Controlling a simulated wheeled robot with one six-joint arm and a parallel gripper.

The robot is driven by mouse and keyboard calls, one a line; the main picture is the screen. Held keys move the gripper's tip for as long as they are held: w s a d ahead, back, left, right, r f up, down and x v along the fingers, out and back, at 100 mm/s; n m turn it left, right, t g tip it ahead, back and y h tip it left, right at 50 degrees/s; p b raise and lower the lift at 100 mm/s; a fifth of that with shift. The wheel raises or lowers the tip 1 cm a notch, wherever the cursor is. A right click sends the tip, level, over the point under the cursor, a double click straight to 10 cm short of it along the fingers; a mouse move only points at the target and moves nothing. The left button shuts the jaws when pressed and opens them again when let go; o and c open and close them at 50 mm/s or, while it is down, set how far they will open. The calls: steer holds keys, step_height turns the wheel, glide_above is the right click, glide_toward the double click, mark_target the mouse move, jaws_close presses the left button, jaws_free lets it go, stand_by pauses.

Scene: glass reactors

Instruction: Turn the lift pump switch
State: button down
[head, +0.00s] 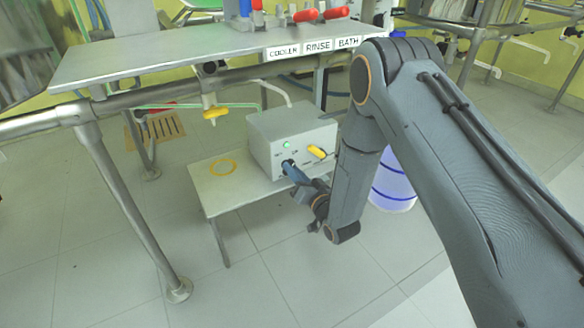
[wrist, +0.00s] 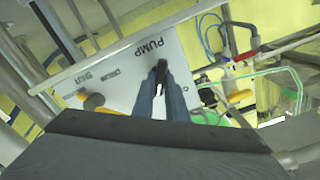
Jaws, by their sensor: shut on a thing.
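The grey-white control box (head: 265,150) stands on a small low table below the shelf. Its front panel (wrist: 130,75) fills the upper left of the wrist view, with the word PUMP printed beside a dark switch (wrist: 161,66). My gripper (head: 289,166) reaches the front of the box from the right. In the wrist view my gripper (wrist: 161,84) has its two blue-grey fingers shut on the switch, which they partly hide. The switch's exact angle is hard to tell. A green lamp (head: 286,144) on the box is lit.
A yellow knob (head: 317,152) sits right of my gripper on the same panel. The low table (head: 215,199) has bare room at its left, marked with a yellow ring. A shelf (head: 150,56) and pipe frame hang above. A blue-banded container (head: 393,185) stands behind my arm.

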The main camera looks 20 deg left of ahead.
steer(key=shift+m+p, duration=0.3)
steer(key=shift+m, duration=0.3)
steer(key=shift+f, duration=0.1)
steer(key=c, duration=1.8)
jaws_free()
steer(key=shift+o, duration=0.2)
steer(key=shift+s, duration=0.1)
steer(key=p+v, duration=0.2)
steer(key=v, duration=0.5)
steer(key=shift+s+d, duration=0.25)
